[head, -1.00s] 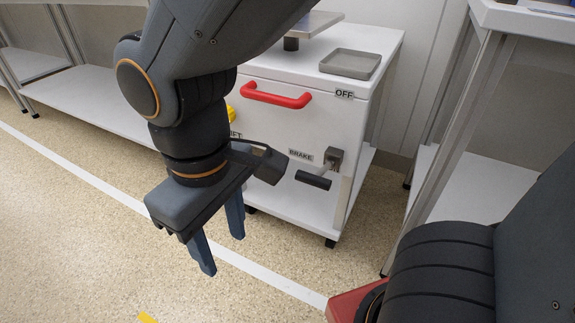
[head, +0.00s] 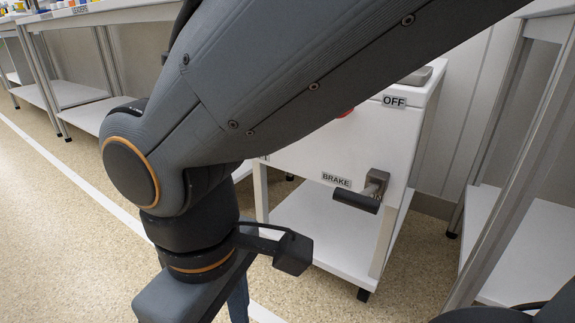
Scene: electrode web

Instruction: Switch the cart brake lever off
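The brake lever (head: 357,201) has a black grip on a grey metal pivot block, mounted on the white cart's (head: 300,160) front face at the right. Its grip points left from the pivot, roughly level. A "BRAKE" label (head: 336,180) is just left of the pivot, and an "OFF" label (head: 394,101) is higher up near the cart's top edge. My gripper (head: 238,305) is at the bottom, left of the lever and apart from it. Its fingers are mostly cut off by the frame edge, so its opening cannot be judged.
My arm covers much of the cart's upper part and its red handle (head: 345,113). A shelf unit with a metal post (head: 510,170) stands close at the right. A long bench (head: 100,18) runs along the left. The speckled floor (head: 75,215) at the left is clear.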

